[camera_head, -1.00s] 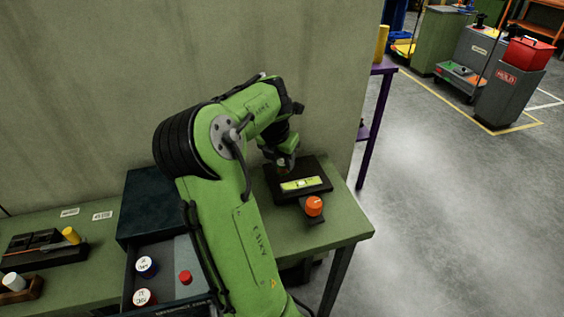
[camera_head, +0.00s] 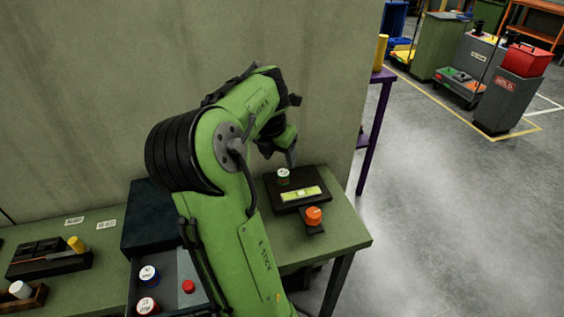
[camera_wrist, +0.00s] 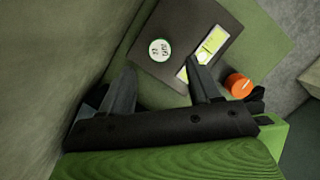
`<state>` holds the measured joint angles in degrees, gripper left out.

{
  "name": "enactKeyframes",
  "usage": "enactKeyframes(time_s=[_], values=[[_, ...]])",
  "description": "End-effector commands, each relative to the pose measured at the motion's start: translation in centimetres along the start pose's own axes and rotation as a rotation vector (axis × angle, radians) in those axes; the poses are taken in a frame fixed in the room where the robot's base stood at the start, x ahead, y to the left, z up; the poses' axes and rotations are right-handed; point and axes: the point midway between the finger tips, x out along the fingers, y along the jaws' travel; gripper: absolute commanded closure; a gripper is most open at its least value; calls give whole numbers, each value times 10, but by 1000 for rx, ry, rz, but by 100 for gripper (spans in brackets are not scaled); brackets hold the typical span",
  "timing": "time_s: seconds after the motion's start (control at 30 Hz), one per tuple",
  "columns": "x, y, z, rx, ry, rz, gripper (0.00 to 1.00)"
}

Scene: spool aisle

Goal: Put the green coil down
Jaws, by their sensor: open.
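The green coil (camera_head: 283,175) is a small spool with a white labelled top and a green rim. It stands upright on the black plate (camera_head: 287,204) at the right end of the green bench. In the wrist view the coil (camera_wrist: 160,50) sits on the dark plate beyond my fingertips, apart from them. My gripper (camera_wrist: 160,75) is open and empty, its two dark fingers spread. In the head view my gripper (camera_head: 290,160) is above and just behind the coil, partly hidden by my arm.
A yellow-green level strip (camera_head: 301,193) lies on the plate, and an orange knob (camera_head: 314,215) stands in front of it. An open drawer (camera_head: 172,290) at the left holds two white-topped spools and a red knob. The wall is close behind the bench.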

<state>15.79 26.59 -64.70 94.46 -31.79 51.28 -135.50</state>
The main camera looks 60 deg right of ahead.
Motion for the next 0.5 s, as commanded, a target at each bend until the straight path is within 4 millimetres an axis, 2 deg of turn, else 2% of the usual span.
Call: enactKeyframes(time_s=[0.03, 0.2, 0.3, 0.5], values=[[-18, 2, 2, -2, -3, 5, 38], [-48, 1, 1, -1, -1, 1, 38], [-54, 0, 0, 0, 0, 0, 38], [-55, 1, -2, 9, 4, 5, 38]])
